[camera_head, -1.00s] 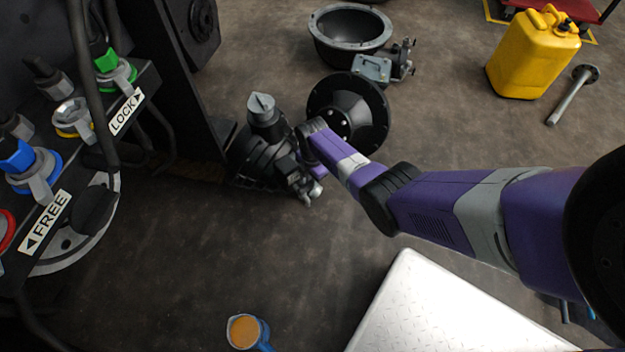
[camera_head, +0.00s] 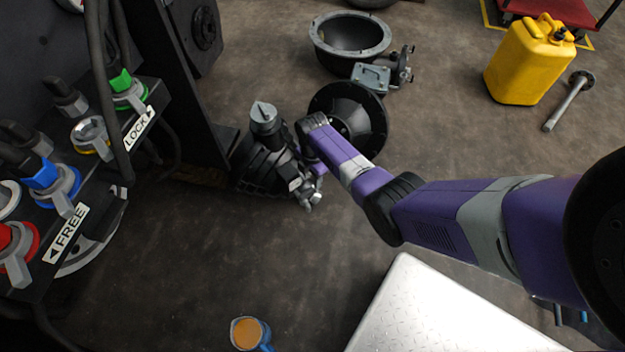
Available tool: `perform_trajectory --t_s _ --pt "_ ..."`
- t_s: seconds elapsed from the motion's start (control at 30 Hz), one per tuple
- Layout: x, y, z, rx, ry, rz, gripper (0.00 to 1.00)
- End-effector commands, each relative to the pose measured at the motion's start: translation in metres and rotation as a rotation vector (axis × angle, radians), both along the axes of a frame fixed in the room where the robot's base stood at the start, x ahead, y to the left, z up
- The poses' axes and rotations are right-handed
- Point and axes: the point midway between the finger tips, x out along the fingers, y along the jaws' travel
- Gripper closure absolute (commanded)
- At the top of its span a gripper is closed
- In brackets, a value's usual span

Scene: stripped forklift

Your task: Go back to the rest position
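My purple and grey arm (camera_head: 440,215) reaches in from the right edge and slopes down toward the floor beside the forklift. Its far end is by a dark ribbed unit with a grey cap (camera_head: 263,115) and a black flared disc (camera_head: 352,112). My fingertips cannot be made out among the dark and grey parts there, so I cannot tell if the gripper is open, shut or holding anything.
A lever panel with LOCK and FREE labels (camera_head: 68,232) is at the left. A black bowl-shaped housing (camera_head: 345,62), yellow canister (camera_head: 528,60) and metal rod (camera_head: 567,102) lie beyond. A blue cup (camera_head: 262,338) and white plate (camera_head: 440,315) are in front.

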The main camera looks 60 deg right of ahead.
Motion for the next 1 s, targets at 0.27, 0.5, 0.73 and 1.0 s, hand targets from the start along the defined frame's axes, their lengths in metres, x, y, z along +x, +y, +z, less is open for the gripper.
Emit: perform_trajectory --t_s 0.27,0.5,0.73,1.0 --pt "-0.0004 0.0003 0.0177 0.0 0.001 0.0 0.62" --pt "-0.0003 0.0002 0.0172 0.0 0.001 0.0 0.62" --pt "-0.0001 0.0001 0.0172 0.0 0.001 0.0 0.62" --pt "0.0079 -0.0042 0.0174 -0.016 -0.033 -0.098 0.62"
